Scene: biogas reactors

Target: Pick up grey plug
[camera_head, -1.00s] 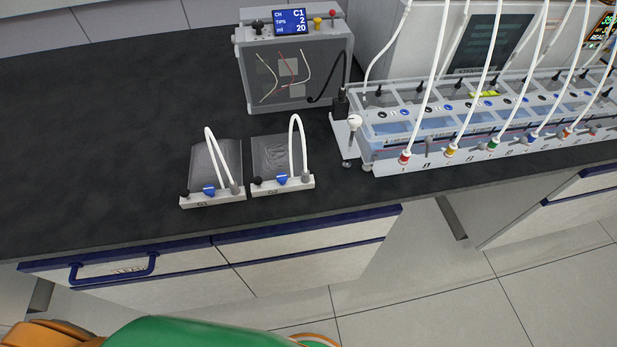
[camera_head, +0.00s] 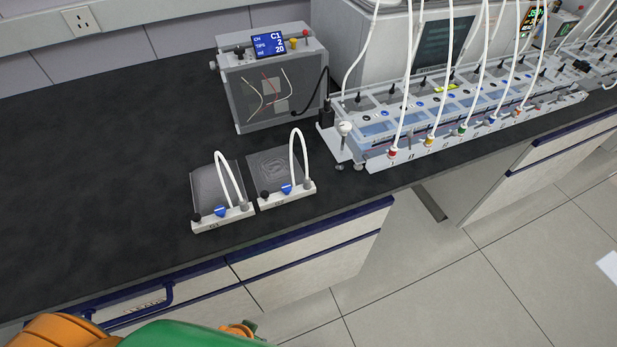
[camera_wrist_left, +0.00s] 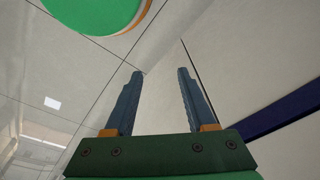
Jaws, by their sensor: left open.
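Two grey plugs show in the head view, one at the right end of each bag's white strip, with a white tube looping up from it. One grey plug (camera_head: 245,207) is on the left bag (camera_head: 212,180). The other grey plug (camera_head: 306,184) is on the right bag (camera_head: 272,162). Each strip also carries a blue valve and a black knob. My left gripper (camera_wrist_left: 160,72) is open and empty in the left wrist view, with floor and cabinet beyond its fingers and no plug near them. My right gripper is not in view.
A grey box with a blue display (camera_head: 268,44) stands behind the bags. A clear-walled bath with several white tubes (camera_head: 368,160) stands to the right. The dark bench top (camera_head: 100,170) is clear at left. Blue-edged drawers (camera_head: 300,260) with a handle are below its front edge.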

